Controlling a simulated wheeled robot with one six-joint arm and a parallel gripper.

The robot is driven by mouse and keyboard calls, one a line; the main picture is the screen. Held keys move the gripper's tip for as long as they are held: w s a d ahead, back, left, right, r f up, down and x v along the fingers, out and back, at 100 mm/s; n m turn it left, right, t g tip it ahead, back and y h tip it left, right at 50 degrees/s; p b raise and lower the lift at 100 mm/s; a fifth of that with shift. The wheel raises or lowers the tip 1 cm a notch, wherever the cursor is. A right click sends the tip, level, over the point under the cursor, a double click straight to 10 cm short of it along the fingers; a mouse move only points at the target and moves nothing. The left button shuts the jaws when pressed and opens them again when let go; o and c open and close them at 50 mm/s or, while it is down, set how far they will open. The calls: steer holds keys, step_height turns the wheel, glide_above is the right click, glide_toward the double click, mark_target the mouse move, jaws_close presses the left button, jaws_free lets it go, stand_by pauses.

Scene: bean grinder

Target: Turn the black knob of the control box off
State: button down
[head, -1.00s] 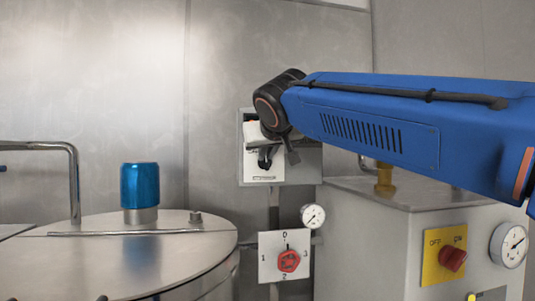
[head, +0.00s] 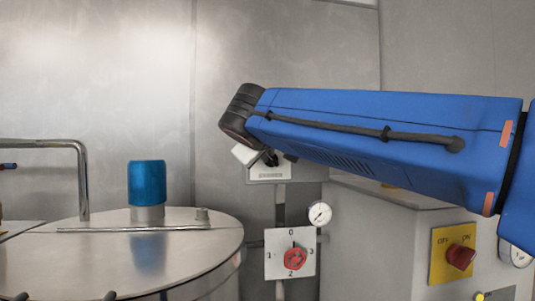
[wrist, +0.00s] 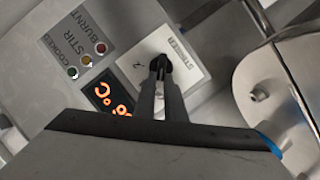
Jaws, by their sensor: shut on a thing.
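The control box (wrist: 60,35) fills the upper left of the wrist view, with small lamps labelled COOKED, STIR and BURNT and an orange lit display. Its black knob (wrist: 161,63) sits on a white label plate (wrist: 182,62). My gripper (wrist: 161,78) is shut on the knob, with its two grey fingers coming up from below. In the head view, my blue arm and black wrist cover most of the box, and only its lower part (head: 300,173) shows. My gripper (head: 270,159) is partly hidden there, at the box front.
A red rotary switch (head: 295,259) on a white numbered plate and a round gauge (head: 320,213) are below the box. A steel vessel (head: 90,260) with a blue-capped top (head: 146,183) stands left. A yellow OFF/ON panel (head: 438,270) with a red knob is at right.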

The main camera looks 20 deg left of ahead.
stand_by(0.4)
steer(key=c, duration=1.8)
jaws_free()
steer(key=shift+s, duration=0.15)
steer(key=v, duration=1.7)
steer(key=shift+s+f, duration=0.1)
steer(key=shift+s, duration=0.05)
